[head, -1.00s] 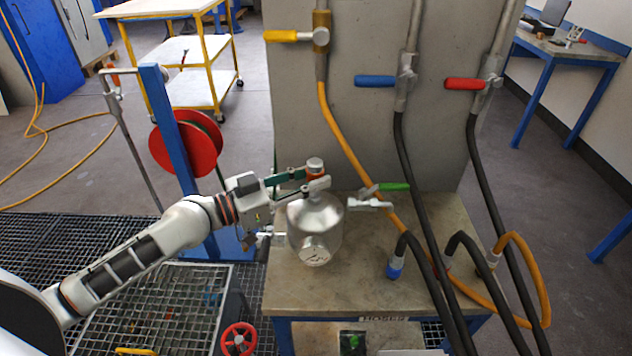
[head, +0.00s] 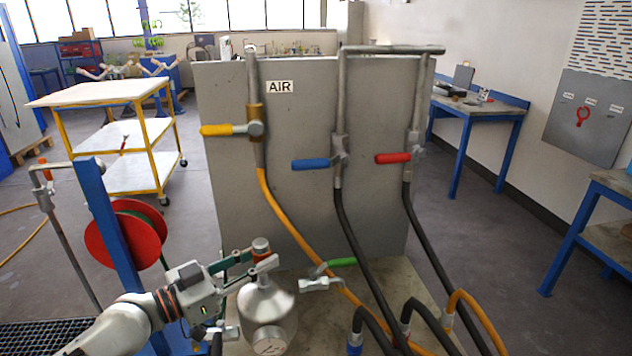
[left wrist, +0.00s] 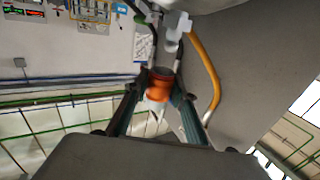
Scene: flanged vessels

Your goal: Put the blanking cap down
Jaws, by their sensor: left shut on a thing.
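My left gripper (head: 250,262) is shut on a small orange-red piece with a metal top, which I take to be the blanking cap (head: 262,247). The piece shows orange between the fingertips in the left wrist view (left wrist: 158,86). In the head view it appears at the top of the rounded silver vessel (head: 267,312); I cannot tell whether it touches the vessel. The vessel stands on the bench and its lower part is cut off by the frame. My right gripper is not in view.
A grey panel (head: 220,200) marked AIR stands behind, with yellow, blue and red valve handles. A green-handled valve (head: 340,262) is right of the vessel. Orange and black hoses crowd the bench's right side. A red reel (head: 110,240) is at left.

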